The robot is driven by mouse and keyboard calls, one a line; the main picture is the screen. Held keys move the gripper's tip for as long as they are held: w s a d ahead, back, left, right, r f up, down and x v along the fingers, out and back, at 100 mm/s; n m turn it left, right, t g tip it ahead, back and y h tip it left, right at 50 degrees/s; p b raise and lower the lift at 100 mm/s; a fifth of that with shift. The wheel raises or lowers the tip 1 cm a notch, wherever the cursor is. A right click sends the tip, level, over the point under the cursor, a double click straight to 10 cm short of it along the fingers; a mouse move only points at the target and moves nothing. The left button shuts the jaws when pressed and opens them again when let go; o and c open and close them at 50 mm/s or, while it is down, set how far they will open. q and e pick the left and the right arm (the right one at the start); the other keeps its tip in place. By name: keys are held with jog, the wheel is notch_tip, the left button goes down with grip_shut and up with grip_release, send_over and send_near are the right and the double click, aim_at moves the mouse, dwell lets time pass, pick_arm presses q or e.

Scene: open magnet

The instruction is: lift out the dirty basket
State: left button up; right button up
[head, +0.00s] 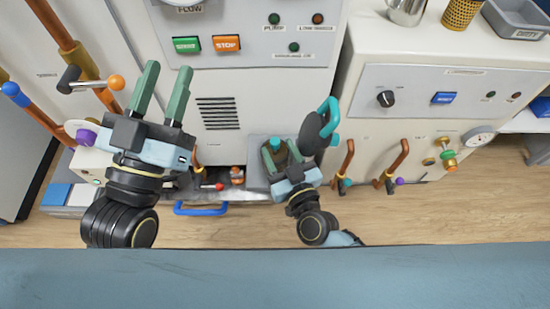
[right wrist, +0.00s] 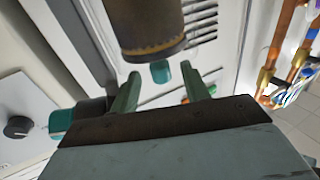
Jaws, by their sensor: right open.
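In the right wrist view a dark brown cylinder with a golden rim (right wrist: 148,25), which looks like the dirty basket, appears large at the top, close to my right gripper. A teal knob (right wrist: 160,71) shows beyond its rim, between the fingers. The knob also shows in the head view (head: 275,143). My right gripper (head: 280,148) is open in front of the middle machine; contact cannot be told, and the cylinder is mostly hidden in the head view. My left gripper (head: 168,70) is open and empty, up at the left.
A black oval part with a teal handle (head: 329,112) stands just right of my right gripper. A golden mesh basket (head: 461,13), a metal cup (head: 406,11) and a grey tray (head: 517,17) stand on the right cabinet. Copper pipes (head: 398,158) stick out below its panel.

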jog(key=shift+w+a, duration=0.1)
jog(key=shift+w, duration=0.15)
grip_shut()
jog(key=shift+r, duration=0.1)
dwell(0.5)
